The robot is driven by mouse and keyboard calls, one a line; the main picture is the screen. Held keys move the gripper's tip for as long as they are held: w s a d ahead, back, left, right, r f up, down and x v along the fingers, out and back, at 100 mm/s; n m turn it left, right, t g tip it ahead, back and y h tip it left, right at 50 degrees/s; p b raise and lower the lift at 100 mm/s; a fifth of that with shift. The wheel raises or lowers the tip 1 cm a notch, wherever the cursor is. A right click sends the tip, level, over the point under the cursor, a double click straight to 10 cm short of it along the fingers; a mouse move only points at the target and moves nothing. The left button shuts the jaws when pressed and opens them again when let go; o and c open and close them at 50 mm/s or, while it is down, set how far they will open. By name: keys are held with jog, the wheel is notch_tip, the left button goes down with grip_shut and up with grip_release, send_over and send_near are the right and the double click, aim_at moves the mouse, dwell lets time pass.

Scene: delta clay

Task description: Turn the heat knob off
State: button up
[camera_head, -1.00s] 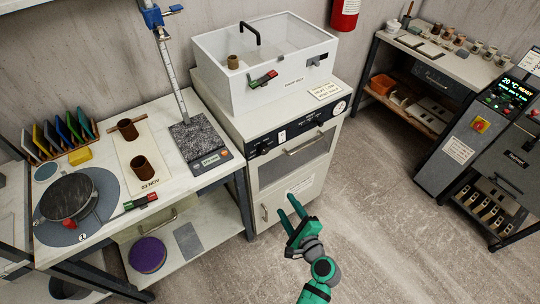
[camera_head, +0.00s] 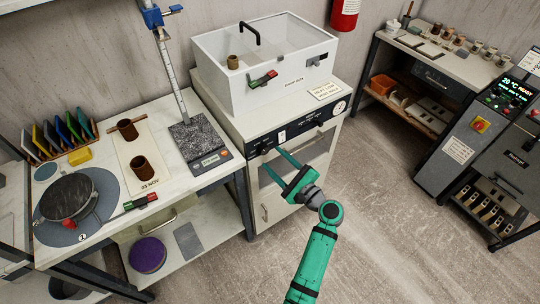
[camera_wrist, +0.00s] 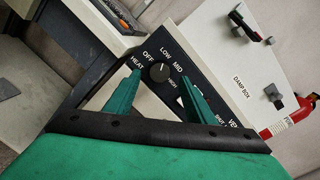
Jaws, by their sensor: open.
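The heat knob (camera_wrist: 159,72) is a round dark knob on the black control panel in the wrist view. The labels HEAT, OFF, LOW, MID and HIGH run around it. I cannot tell surely which label its pointer faces. In the head view the black panel (camera_head: 300,128) crosses the front of the white cabinet; the knob is too small to make out there. My green gripper (camera_head: 272,157) is open in front of the panel's left part. In the wrist view my gripper (camera_wrist: 161,76) has its fingers spread on either side of the knob, with nothing between them clearly touched.
The white damp box (camera_head: 262,80) stands on the cabinet above the panel. A handle and window lie below it. The worktable (camera_head: 105,105) with a scale (camera_head: 208,158) stands at the left. Open floor (camera_head: 385,190) lies to the right.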

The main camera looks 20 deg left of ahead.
aim_at(265, 152)
jog(key=shift+x, duration=1.7)
jog(key=c, duration=1.1)
jog(key=shift+o, duration=0.3)
jog(key=n, duration=0.5)
jog(key=shift+n+h, duration=0.3)
jog(key=n, duration=0.5)
jog(key=shift+s+h, duration=0.1)
jog(key=shift+h, duration=0.2)
jog(key=shift+n, duration=0.4)
